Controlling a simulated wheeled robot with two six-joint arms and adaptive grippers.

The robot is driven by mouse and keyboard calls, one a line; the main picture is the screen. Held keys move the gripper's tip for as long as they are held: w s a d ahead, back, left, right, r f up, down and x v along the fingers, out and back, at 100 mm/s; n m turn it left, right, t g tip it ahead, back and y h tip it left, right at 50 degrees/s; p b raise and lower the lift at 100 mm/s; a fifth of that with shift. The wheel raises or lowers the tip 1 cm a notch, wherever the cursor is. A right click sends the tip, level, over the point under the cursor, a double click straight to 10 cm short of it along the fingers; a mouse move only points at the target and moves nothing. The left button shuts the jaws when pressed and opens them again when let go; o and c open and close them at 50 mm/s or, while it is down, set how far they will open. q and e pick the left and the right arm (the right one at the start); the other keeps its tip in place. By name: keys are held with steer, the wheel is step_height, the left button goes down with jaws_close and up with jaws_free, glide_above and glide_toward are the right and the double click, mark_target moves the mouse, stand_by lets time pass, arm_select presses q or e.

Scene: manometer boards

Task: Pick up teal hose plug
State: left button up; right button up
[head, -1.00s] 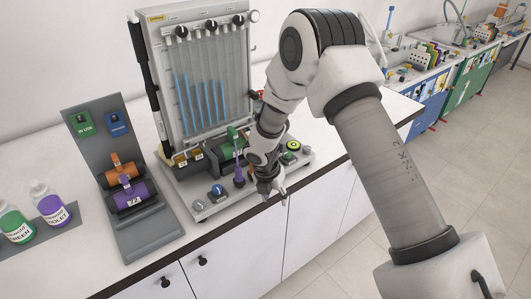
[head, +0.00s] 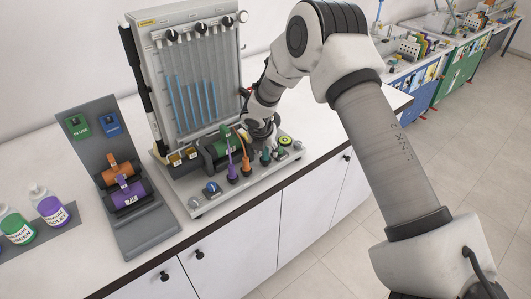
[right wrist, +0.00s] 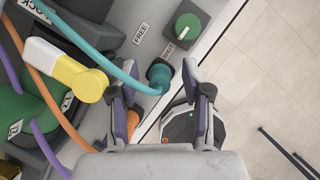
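The teal hose plug (right wrist: 160,76) stands in the board's base near its edge in the right wrist view, with a teal hose (right wrist: 108,62) running off to the upper left. In the head view the plug (head: 265,156) shows small, just below my right gripper (head: 260,138). My left gripper is in neither view.
An orange plug (right wrist: 132,122) lies close to my left-hand finger in the wrist view. A yellow and white fitting (right wrist: 66,72) and a green knob (right wrist: 187,28) are near. The manometer board (head: 190,85) rises behind. Open floor lies to the right.

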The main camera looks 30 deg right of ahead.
jaws_close()
